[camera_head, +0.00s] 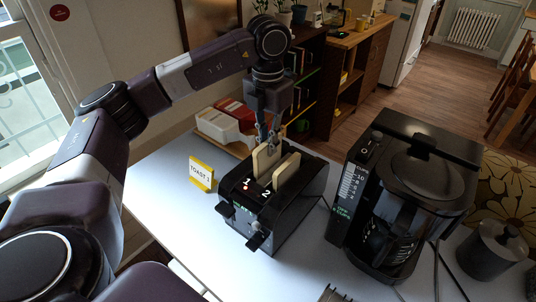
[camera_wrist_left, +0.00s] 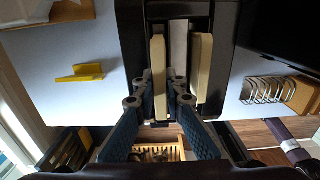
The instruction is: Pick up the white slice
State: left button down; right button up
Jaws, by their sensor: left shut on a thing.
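Two pale cream-white slices stand upright in the black toaster (camera_head: 285,215), partly sticking out of its slots. The slice in slot 1 (camera_head: 263,160) is on the left, and it also shows in the wrist view (camera_wrist_left: 158,60). The slice in slot 2 (camera_head: 287,170) is on the right; in the wrist view it stands apart from my fingers (camera_wrist_left: 202,60). My left gripper (camera_head: 270,141) reaches down from above and is shut on the slot 1 slice. Its fingers (camera_wrist_left: 161,103) lie on both sides of that slice. The slices' lower parts are hidden inside the toaster. My right gripper does not show.
A black coffee maker (camera_head: 400,190) stands right of the toaster. A yellow sign reading TOAST (camera_head: 201,173) stands to the left. A box of red and white items (camera_head: 228,125) is behind. A metal canister (camera_head: 490,250) is at the right. The white table (camera_head: 165,205) is clear at front left.

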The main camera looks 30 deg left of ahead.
pick_arm(q)
notch_tip(320, 180, up, 4)
jog(key=shift+r+b, duration=0.15)
jog(key=shift+b, duration=0.45)
notch_tip(320, 180, up, 20)
jog(key=p, duration=1)
jog(key=shift+r+p, duration=0.15)
jog(key=shift+p, duration=0.2)
